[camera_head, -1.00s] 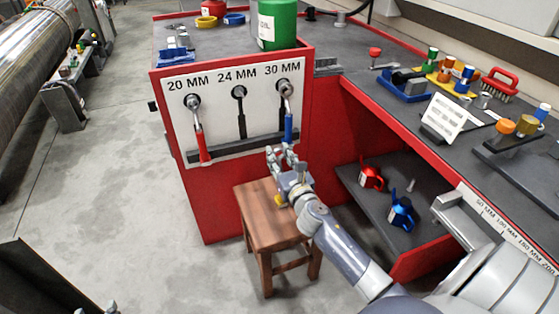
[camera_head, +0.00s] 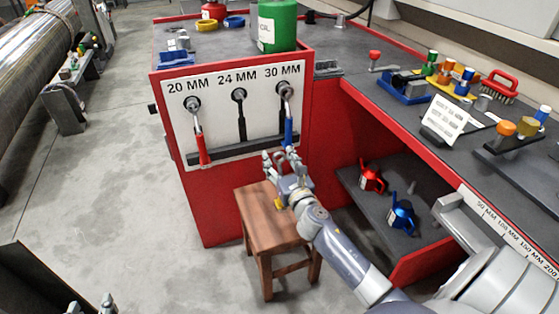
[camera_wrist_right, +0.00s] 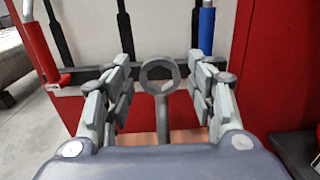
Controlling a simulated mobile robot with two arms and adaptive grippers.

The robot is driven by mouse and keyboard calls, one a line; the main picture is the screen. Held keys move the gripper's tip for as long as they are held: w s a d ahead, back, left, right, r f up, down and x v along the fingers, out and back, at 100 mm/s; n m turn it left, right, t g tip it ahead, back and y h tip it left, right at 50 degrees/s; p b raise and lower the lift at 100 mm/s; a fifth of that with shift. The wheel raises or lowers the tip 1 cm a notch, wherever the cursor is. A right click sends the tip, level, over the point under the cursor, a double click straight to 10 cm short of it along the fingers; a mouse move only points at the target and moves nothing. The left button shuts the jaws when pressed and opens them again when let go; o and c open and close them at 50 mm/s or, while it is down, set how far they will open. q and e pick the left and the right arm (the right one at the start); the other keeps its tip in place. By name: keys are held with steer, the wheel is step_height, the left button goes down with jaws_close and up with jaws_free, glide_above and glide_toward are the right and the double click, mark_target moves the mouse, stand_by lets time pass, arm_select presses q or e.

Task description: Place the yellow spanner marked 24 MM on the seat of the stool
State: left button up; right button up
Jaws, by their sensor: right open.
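My right gripper (camera_head: 280,158) is open over the stool, in front of the tool panel. In the right wrist view, a grey ring-headed spanner (camera_wrist_right: 160,73) stands between its spread fingers (camera_wrist_right: 165,85), with gaps to both sides. A bit of yellow (camera_head: 281,201) shows beside the gripper in the head view, low near the seat; the marking is not readable. Whether the spanner rests on the seat is hidden. The wooden stool (camera_head: 262,228) stands upright before the panel. Fingertips of my left gripper (camera_head: 91,305) barely show at the bottom left, too little to judge.
The panel (camera_head: 222,118) holds a red-handled spanner (camera_head: 201,145) under 20 MM and a blue-handled one (camera_head: 288,130) under 30 MM; under 24 MM only a black outline shows. A red-edged bench and shelf (camera_head: 355,185) stand at the right. Floor (camera_head: 130,210) left of the stool is clear.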

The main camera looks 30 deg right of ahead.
steer(key=shift+r, duration=0.1)
steer(key=v, duration=1.2)
arm_select(q)
steer(key=s+f, duration=0.1)
steer(key=s+f+g, duration=0.1)
steer(key=f, duration=0.1)
steer(key=shift+a+g+y+p, duration=0.3)
steer(key=shift+a, duration=0.1)
arm_select(e)
steer(key=s+a+m+g+y, duration=0.2)
steer(key=a+m, duration=0.7)
steer(key=m, duration=0.6)
steer(key=s+a+f+m+g+y, duration=0.1)
steer(key=s+a+m+g+y, duration=0.2)
steer(key=s+a+m, duration=0.4)
steer(key=a+m+y, duration=0.1)
steer(key=a+m, duration=0.2)
steer(key=m, duration=0.5)
steer(key=shift+f+m+g+y, duration=0.25)
steer(key=shift+m+g+y, duration=0.05)
steer(key=shift+m, duration=0.1)
arm_select(q)
steer(key=shift+w+r, duration=0.1)
steer(key=shift+r, duration=0.05)
arm_select(e)
steer(key=shift+s, duration=0.1)
